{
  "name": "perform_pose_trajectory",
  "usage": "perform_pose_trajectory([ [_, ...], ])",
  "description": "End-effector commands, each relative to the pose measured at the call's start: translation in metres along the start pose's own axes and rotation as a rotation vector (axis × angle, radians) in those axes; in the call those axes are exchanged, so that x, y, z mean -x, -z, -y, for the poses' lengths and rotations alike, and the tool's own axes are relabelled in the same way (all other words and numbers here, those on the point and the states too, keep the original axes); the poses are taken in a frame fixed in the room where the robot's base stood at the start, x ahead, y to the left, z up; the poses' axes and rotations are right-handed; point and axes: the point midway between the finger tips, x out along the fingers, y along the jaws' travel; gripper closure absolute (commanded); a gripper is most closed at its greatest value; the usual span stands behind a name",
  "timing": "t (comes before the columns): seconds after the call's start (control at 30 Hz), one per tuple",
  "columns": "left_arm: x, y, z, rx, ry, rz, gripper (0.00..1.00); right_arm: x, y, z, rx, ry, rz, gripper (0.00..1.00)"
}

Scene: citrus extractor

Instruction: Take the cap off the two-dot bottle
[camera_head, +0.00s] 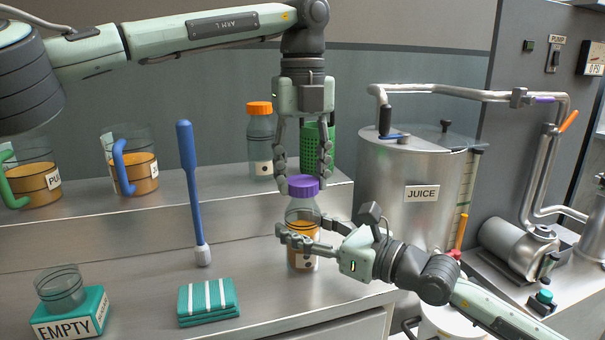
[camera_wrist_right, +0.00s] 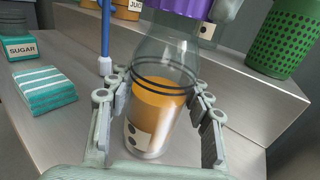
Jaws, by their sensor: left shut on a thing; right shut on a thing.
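The two-dot bottle (camera_head: 302,215) stands upright on the counter, clear with orange juice in its lower part and a purple cap (camera_head: 303,187) on top. Its label with dark dots (camera_wrist_right: 136,134) shows in the right wrist view. My left gripper (camera_head: 303,183) points straight down from above and is shut on the purple cap, a finger on each side. My right gripper (camera_head: 302,236) comes in from the right and is shut on the bottle's body. In the right wrist view, its fingers lie on both sides of the bottle (camera_wrist_right: 160,95); the cap (camera_wrist_right: 185,6) is cut off at the top.
An orange-capped bottle (camera_head: 260,142) and a green perforated cup (camera_head: 311,150) stand on the shelf behind. Two juice jugs (camera_head: 135,170) stand at left. A blue-handled tool (camera_head: 190,185), a striped cloth (camera_head: 208,301) and an EMPTY box (camera_head: 70,318) are left of the bottle. A steel JUICE tank (camera_head: 415,165) stands right.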

Motion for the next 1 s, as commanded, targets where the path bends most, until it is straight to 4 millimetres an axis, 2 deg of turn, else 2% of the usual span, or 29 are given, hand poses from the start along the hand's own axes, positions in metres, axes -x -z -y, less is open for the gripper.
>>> perform_pose_trajectory([
  [0.37,0.001,0.0,0.0,-0.002,0.001,0.0,0.9,0.0,0.0,0.0,0.001,0.0,0.0,1.0],
  [1.0,0.021,0.0,0.0,-0.003,0.001,0.0,0.9,0.0,0.0,0.0,0.001,0.0,0.0,1.0],
])
